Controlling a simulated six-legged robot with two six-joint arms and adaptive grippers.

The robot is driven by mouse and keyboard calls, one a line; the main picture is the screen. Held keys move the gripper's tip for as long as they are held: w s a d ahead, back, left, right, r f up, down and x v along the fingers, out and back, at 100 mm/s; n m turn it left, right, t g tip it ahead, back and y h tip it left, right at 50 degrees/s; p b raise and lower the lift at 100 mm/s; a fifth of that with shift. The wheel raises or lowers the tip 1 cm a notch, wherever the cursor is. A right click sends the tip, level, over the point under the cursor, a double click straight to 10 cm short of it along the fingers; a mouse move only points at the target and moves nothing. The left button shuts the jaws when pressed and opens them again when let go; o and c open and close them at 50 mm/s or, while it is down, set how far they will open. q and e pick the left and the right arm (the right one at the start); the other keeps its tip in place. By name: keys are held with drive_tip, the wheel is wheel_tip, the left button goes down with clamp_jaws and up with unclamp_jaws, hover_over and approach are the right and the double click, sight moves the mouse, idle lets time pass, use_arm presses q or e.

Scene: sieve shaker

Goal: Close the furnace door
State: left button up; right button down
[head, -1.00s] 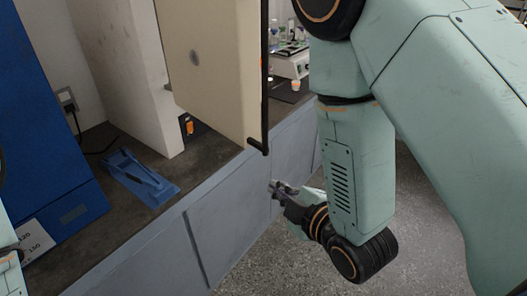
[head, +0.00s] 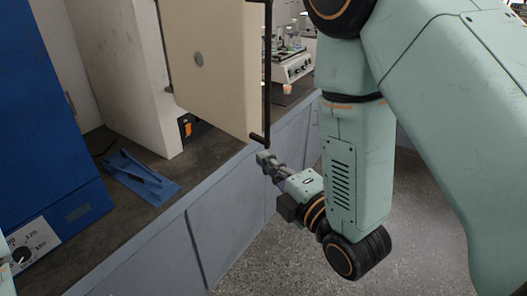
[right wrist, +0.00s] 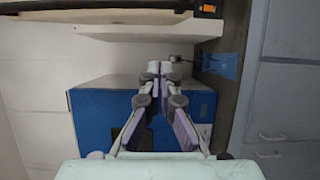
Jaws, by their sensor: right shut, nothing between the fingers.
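The furnace door (head: 215,70) is a beige panel that stands open, swung out over the bench edge in the head view. A long black handle bar (head: 267,75) runs upright along its right edge. The white furnace body (head: 135,75) stands to the left, with an orange switch (head: 186,128) low on it. My right gripper (head: 263,157) is shut and empty, just below the handle's lower end. I see no grip on the handle. In the right wrist view, its fingertips (right wrist: 161,70) meet. My left gripper is not in view.
A blue cabinet (head: 40,110) with a dial stands at the left. A blue tool (head: 140,178) lies on the dark bench top (head: 140,232). A white device (head: 292,66) stands behind the door. The grey floor (head: 265,255) before the bench is clear.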

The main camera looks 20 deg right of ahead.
sight(265, 139)
drive_tip(key=w, duration=0.6)
drive_tip(key=w+p, duration=0.1)
drive_tip(key=w, duration=0.2)
drive_tip(key=shift+d+f, duration=0.2)
drive_tip(key=shift+d, duration=0.1)
drive_tip(key=shift+s+d, duration=0.1)
drive_tip(key=shift+d, duration=0.25)
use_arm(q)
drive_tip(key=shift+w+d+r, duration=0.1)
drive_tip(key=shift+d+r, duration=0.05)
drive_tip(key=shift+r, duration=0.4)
use_arm(e)
drive_tip(key=shift+s+d+r, duration=0.15)
drive_tip(key=shift+s+r, duration=0.05)
drive_tip(key=shift+s, duration=0.05)
drive_tip(key=shift+d, duration=0.1)
drive_tip(key=shift+w+d+f, duration=0.15)
drive_tip(key=shift+d, duration=0.1)
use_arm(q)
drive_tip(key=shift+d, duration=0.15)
use_arm(e)
drive_tip(key=shift+a, duration=0.2)
